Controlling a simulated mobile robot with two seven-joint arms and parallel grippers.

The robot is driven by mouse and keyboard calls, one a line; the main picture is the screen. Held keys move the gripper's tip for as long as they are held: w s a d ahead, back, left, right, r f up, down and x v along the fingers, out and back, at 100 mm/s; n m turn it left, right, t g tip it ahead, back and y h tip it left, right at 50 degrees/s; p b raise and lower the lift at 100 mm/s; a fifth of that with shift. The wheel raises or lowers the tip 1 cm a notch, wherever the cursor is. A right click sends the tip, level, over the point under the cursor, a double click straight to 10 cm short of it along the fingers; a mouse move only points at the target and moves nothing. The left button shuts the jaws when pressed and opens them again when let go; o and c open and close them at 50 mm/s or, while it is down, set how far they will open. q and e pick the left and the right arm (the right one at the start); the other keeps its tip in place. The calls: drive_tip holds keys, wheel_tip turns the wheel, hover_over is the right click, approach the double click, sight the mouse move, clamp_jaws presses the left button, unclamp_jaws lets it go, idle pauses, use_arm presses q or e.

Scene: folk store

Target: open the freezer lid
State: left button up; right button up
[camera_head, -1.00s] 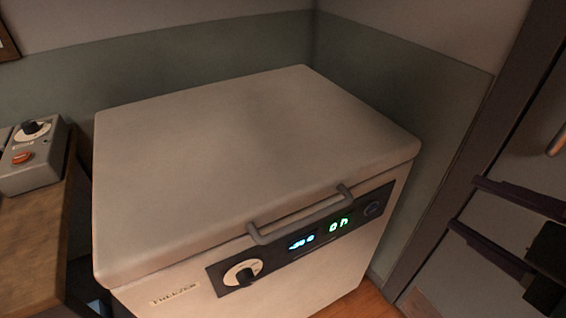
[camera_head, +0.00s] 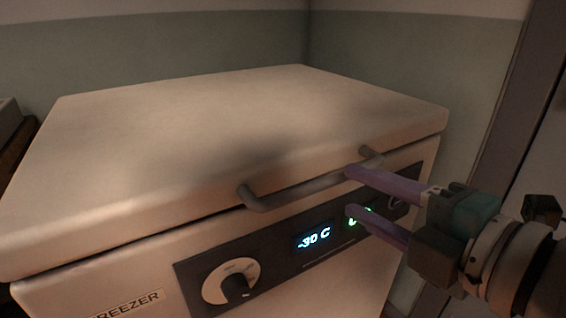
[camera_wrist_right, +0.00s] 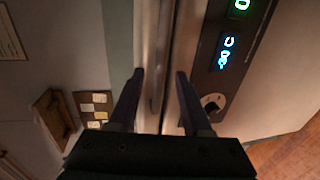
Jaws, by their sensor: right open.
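A white chest freezer (camera_head: 330,265) stands in the corner with its lid (camera_head: 200,130) closed. A grey bar handle (camera_head: 300,193) runs along the lid's front edge. My right gripper (camera_head: 348,190) comes in from the right, open, with one purple finger at the height of the handle's right part and the other lower, before the display panel. In the right wrist view, the handle (camera_wrist_right: 158,75) shows between the two fingers of the right gripper (camera_wrist_right: 160,78), with nothing gripped. I cannot tell whether a finger touches the handle. My left gripper is not in view.
The freezer's front carries a dark panel (camera_head: 285,250) with a lit display reading -30 C and a round dial (camera_head: 232,281). A green and grey wall (camera_head: 160,55) stands close behind. A dark upright frame (camera_head: 525,110) stands at the right.

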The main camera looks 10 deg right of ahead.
sight(334, 183)
drive_tip(key=b+x, duration=0.1)
drive_tip(key=x, duration=0.5)
drive_tip(key=shift+w+a, duration=0.1)
drive_tip(key=shift+w, duration=0.05)
clamp_jaws()
idle(1.3)
